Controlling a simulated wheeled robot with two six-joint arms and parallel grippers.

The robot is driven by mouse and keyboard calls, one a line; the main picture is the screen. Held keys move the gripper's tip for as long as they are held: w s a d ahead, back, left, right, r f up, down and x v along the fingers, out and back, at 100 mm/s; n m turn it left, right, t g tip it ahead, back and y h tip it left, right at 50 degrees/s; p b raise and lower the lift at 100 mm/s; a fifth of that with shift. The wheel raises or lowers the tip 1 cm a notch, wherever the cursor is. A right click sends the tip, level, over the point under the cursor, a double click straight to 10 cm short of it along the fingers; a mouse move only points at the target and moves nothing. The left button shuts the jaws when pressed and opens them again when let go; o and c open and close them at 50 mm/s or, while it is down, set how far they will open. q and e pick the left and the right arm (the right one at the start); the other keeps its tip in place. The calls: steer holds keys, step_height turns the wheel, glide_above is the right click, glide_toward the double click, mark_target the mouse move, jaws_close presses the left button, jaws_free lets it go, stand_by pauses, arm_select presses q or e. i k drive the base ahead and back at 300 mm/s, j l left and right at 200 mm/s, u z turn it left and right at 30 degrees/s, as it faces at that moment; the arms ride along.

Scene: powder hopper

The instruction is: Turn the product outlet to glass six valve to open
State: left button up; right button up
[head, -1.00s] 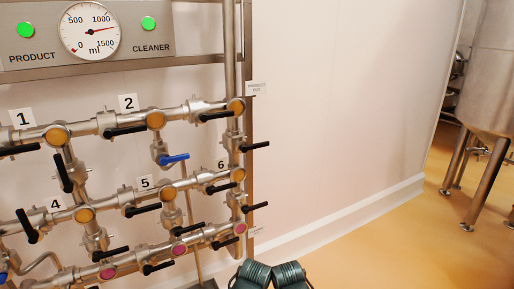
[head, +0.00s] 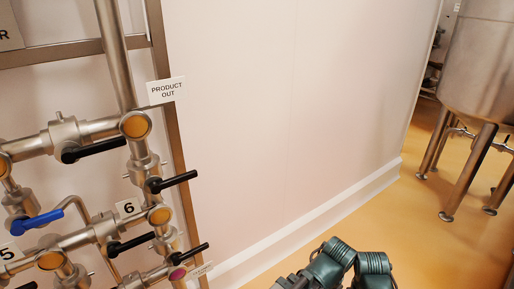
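The PRODUCT OUT label (head: 166,91) hangs beside the amber outlet sight glass (head: 135,125) at the top of the right-hand vertical pipe. The amber sight glass six (head: 159,215) sits lower on that pipe, with the number 6 label (head: 128,208) to its left. Between these two glasses is a valve with a black handle (head: 174,181). Its handle points right and slightly up, across the pipe. Neither gripper shows. Dark green ribbed parts of my own arm are at the bottom edge, apart from the pipes.
Other black handles are close by: one left of the outlet glass (head: 93,150), one left of glass six (head: 131,245) and one below it (head: 188,253). A blue handle (head: 37,222) is at left. Floor (head: 395,225) is clear toward a steel tank (head: 488,65).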

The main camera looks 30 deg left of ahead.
mark_target(155, 188)
steer(key=i+z, duration=0.2)
steer(key=i, duration=1.2)
steer(key=i+l+u, duration=0.1)
steer(key=i+u, duration=0.4)
steer(key=i+l+u, duration=0.25)
steer(key=u, duration=0.25)
steer(key=i+l+u, duration=0.15)
steer(key=u, duration=0.35)
steer(key=i+l+u, duration=0.15)
steer(key=u, duration=0.35)
steer(key=i+l+u, duration=0.1)
steer(key=l+u, duration=0.55)
steer(key=u, duration=0.3)
steer(key=l+u, duration=0.25)
steer(key=u, duration=0.15)
steer(key=i+l+u, duration=0.1)
steer(key=l+u, duration=0.2)
steer(key=u, duration=0.15)
steer(key=l+u, duration=0.25)
steer(key=u, duration=0.15)
steer(key=l+u, duration=0.25)
steer(key=u, duration=0.2)
steer(key=i+j, duration=0.1)
steer(key=j, duration=0.15)
